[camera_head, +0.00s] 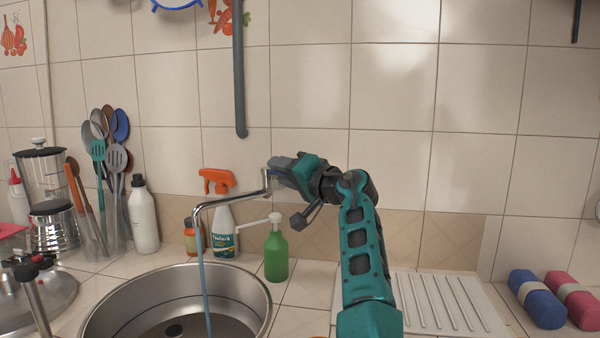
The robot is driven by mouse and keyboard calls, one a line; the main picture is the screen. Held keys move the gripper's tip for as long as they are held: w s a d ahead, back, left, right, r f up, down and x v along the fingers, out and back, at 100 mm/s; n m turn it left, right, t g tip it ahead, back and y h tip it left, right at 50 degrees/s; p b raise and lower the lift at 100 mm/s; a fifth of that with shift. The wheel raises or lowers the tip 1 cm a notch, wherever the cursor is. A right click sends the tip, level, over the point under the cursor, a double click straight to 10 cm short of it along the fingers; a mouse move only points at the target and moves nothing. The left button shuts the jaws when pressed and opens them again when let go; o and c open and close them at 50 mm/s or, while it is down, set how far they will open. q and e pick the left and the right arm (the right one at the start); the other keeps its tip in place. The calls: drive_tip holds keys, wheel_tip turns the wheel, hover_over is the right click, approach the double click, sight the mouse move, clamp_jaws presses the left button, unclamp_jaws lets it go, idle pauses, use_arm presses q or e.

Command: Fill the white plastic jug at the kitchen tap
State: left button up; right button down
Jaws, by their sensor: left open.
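The chrome kitchen tap (231,199) reaches over the round steel sink (258,300). A thin bluish stream of water (204,285) falls from its spout into the sink. My left gripper (281,176) is open at the right end of the tap, by the wall. Its fingers overlap the tap there, and I cannot tell whether they touch it. I cannot make out a white plastic jug. A white bottle with a dark cap (143,219) stands upright behind the sink, to the left. My right gripper is not in view.
A green soap bottle (276,254) and a spray bottle (223,232) stand behind the sink. Utensils (112,150) and a blender (43,175) crowd the left. A white ribbed drainboard (455,302) lies right of my arm. Blue (540,303) and pink (577,299) rolls lie far right.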

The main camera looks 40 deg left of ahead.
use_arm(q)
drive_tip(key=shift+c, duration=0.2)
clamp_jaws()
idle(0.4)
